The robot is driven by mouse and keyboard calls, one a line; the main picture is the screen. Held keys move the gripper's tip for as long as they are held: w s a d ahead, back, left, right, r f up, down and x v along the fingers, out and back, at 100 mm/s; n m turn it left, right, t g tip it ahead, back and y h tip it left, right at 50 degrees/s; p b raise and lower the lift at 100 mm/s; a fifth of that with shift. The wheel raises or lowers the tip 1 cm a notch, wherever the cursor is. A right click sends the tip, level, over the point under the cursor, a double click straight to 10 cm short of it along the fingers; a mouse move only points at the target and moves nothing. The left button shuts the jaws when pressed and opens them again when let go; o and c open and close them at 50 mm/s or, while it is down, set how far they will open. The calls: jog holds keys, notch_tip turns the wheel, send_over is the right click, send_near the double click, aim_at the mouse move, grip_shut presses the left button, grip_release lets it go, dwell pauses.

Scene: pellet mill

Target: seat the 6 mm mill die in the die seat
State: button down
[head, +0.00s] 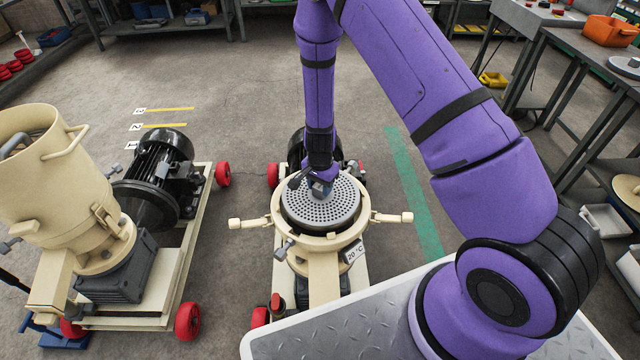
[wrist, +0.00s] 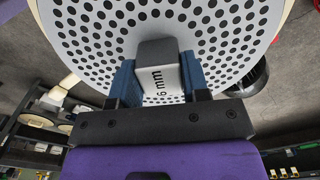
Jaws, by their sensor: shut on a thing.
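The 6 mm mill die (head: 322,213) is a grey round plate full of holes. In the head view it lies level within the cream ring of the die seat (head: 290,238) on the middle mill. I cannot tell whether it rests fully on the seat or sits slightly above it. My gripper (head: 321,187) is over the die's centre and points down. In the wrist view the blue jaws of my gripper (wrist: 157,85) are shut on the die's central grey block, marked "6 mm". The die's perforated face (wrist: 95,35) fills the upper part of that view.
Two cream clamp handles (head: 393,217) stick out at the ring's sides. A tag (head: 354,252) reading 20 °C hangs at its front right. A second mill with a cream hopper (head: 45,165) stands on a cart at left. A workbench (head: 590,70) stands at right.

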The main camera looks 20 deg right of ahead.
aim_at(320, 199)
jog(key=shift+f, duration=0.45)
dwell(0.5)
jog(key=shift+w+f, duration=0.1)
jog(key=shift+f, duration=0.55)
jog(key=shift+f, duration=0.25)
dwell(0.3)
jog(key=shift+f, duration=0.35)
jog(key=shift+f, duration=1.25)
jog(key=shift+f, duration=0.35)
jog(key=shift+f, duration=0.35)
jog(key=shift+f, duration=0.3)
jog(key=shift+f, duration=0.15)
dwell(0.5)
